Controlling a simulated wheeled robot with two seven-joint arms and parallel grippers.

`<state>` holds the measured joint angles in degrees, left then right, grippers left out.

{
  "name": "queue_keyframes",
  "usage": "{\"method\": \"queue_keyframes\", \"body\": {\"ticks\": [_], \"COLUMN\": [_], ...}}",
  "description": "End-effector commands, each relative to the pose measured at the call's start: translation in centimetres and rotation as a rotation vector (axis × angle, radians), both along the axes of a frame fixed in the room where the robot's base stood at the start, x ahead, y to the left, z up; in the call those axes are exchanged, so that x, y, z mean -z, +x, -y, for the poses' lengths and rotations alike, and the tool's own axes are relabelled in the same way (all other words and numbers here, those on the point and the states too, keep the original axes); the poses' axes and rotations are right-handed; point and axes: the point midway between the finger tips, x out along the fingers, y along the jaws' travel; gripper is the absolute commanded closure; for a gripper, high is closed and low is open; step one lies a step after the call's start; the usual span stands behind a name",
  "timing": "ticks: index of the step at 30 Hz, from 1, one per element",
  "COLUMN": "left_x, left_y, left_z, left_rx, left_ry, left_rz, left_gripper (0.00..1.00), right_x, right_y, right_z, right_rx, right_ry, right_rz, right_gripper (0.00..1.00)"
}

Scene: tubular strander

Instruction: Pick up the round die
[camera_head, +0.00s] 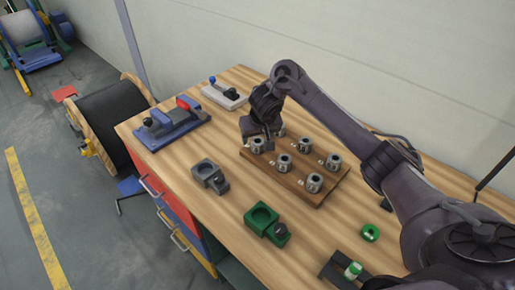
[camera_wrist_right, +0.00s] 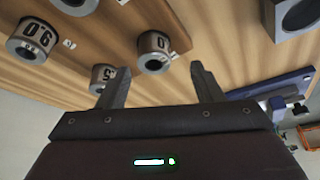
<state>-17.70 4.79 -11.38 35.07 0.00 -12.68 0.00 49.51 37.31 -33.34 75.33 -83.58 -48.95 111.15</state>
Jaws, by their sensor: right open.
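Several round steel dies with number labels stand on a brown wooden board (camera_head: 270,172) on the bench. One die (camera_head: 284,163) is in the middle of the near row, and another (camera_head: 314,183) is at its right end. My right gripper (camera_head: 262,137) is at the board's left end, close over the die (camera_head: 256,146) there. In the right wrist view its fingers (camera_wrist_right: 155,88) are apart with nothing between them. A die (camera_wrist_right: 153,52) shows beyond the gap, and another (camera_wrist_right: 103,78) is partly behind the left finger. I cannot tell which one is the round die. My left gripper is out of view.
A grey holder (camera_head: 207,172), a green holder (camera_head: 262,217) and a green ring (camera_head: 370,233) lie on the bench. A blue device (camera_head: 170,125) is at the left end. Bare wood lies between the holders and the board. The wall is behind.

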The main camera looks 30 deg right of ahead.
Motion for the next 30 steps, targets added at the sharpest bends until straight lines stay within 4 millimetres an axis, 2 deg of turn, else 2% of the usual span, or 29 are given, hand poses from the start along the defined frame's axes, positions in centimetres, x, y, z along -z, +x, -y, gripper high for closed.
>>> {"method": "queue_keyframes", "body": {"ticks": [4, 10, 14, 20, 30], "left_x": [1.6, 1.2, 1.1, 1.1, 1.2], "left_y": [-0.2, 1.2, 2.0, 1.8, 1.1], "left_z": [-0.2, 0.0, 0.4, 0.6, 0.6], "left_rx": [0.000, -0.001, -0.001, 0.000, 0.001], "left_ry": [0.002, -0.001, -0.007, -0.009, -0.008], "left_rz": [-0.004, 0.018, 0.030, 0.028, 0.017], "left_gripper": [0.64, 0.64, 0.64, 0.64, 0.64], "right_x": [2.2, 4.4, 4.9, 4.9, 4.9], "right_y": [0.3, 1.2, 1.5, 1.5, 1.5], "right_z": [0.5, 1.0, 1.0, 1.0, 1.1], "right_rx": [0.001, 0.001, 0.000, 0.000, 0.000], "right_ry": [0.002, 0.001, 0.001, 0.001, 0.000], "right_rz": [-0.003, -0.002, 0.000, 0.001, 0.001], "right_gripper": [0.40, 0.40, 0.40, 0.41, 0.86]}}
